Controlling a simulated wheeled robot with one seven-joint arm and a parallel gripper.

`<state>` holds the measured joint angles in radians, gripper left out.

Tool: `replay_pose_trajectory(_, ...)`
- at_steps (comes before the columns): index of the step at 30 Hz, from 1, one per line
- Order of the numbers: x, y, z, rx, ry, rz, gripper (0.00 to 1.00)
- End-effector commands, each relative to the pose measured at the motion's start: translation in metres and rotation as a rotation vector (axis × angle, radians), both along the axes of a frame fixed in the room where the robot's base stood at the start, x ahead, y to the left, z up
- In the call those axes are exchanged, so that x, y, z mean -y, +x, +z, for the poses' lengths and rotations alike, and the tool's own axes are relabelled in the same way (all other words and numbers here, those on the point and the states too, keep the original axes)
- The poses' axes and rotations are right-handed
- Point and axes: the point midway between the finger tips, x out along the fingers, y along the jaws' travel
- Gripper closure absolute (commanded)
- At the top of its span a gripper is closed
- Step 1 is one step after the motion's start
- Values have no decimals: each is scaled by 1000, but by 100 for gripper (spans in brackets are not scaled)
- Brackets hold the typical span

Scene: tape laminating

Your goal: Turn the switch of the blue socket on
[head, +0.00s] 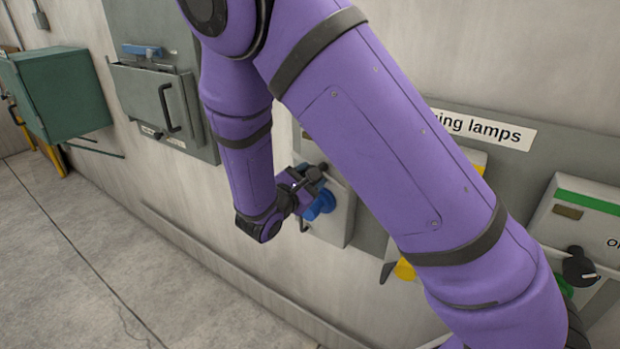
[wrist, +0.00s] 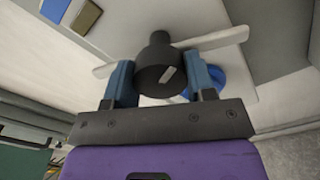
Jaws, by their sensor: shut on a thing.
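The switch of the blue socket is a black round knob (wrist: 157,66) with a short white mark, on the face of a light grey wall box (head: 335,218). My gripper (wrist: 160,78) is shut on this knob, one blue-padded finger on each side. In the head view my gripper (head: 308,184) is at the box, just above the blue socket (head: 320,206). A blue round edge of the socket (wrist: 205,80) shows behind the right finger in the wrist view. The knob's turn angle is hard to tell in the head view.
My purple arm crosses the head view and hides part of the panel. Right of it are a yellow socket (head: 404,270) and a green-striped box (head: 582,225) with a black knob (head: 579,267). A grey handled box (head: 160,105) and a green cabinet (head: 62,92) are left.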

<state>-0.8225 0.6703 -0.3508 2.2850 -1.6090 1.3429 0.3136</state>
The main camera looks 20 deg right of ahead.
Motion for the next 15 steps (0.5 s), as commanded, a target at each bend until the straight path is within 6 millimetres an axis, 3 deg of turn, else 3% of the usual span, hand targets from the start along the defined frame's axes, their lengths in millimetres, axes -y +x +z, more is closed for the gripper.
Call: replay_pose_trajectory(15, 1, 0, 0, 396, 287, -2, 92)
